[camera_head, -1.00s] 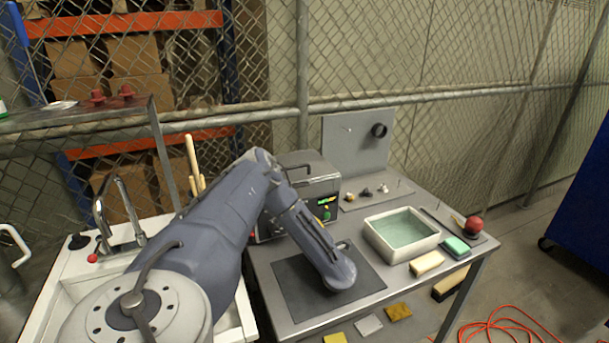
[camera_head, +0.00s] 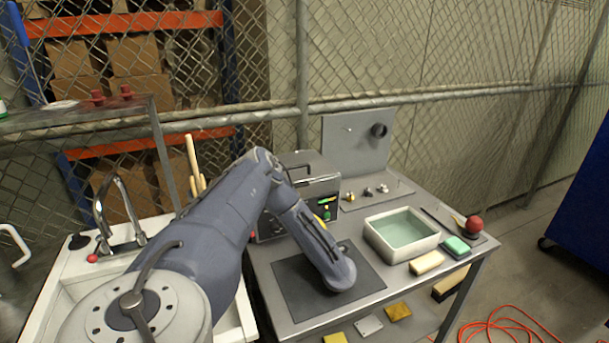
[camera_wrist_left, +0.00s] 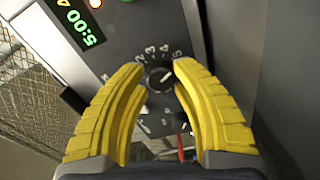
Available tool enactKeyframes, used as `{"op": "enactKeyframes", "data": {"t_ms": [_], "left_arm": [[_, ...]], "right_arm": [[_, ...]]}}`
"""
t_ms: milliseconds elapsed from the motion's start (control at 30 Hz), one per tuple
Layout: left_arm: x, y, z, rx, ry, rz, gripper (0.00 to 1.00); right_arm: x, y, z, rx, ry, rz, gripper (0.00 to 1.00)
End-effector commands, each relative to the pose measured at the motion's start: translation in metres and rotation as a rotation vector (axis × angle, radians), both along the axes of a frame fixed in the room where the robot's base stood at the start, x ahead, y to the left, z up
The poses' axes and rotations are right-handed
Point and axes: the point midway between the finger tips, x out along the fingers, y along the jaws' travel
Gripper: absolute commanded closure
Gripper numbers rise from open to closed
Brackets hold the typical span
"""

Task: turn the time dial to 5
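The time dial (camera_wrist_left: 160,78) is a dark round knob with a light pointer mark, on the grey panel of a machine (camera_head: 318,185). In the left wrist view, numbers ring it, and its mark points up and right, toward the 5 side. A green display (camera_wrist_left: 78,20) on the panel reads 5:00 in its visible part. My left gripper (camera_wrist_left: 158,68) has its yellow fingers apart, one on each side of the dial; I cannot tell whether they touch it. In the head view my left arm hides most of this gripper. My right gripper is not in view.
A white basin (camera_head: 372,236) of water stands on the table, right of the machine. A dark mat (camera_head: 290,290) lies in front. A sink (camera_head: 45,285) is at the left.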

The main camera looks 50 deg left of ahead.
Motion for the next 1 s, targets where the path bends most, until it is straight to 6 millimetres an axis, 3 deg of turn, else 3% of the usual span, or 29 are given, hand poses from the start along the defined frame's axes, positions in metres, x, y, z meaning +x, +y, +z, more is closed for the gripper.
{"op": "enactKeyframes", "data": {"t_ms": [33,200,667,1000], "left_arm": [[0.0,0.0,0.0,0.0,0.0,0.0,0.67],[-0.0003,0.0,-0.0002,-0.001,0.0,0.0,0.48],[-0.0005,-0.0001,-0.0005,-0.005,-0.016,0.0,0.48],[-0.001,-0.0001,-0.0009,-0.075,-0.253,0.0,0.48]], "right_arm": [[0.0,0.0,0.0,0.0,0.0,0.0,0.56],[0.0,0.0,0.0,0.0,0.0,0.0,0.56],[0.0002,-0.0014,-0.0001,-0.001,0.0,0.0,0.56],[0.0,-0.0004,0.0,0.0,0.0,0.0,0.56]]}}
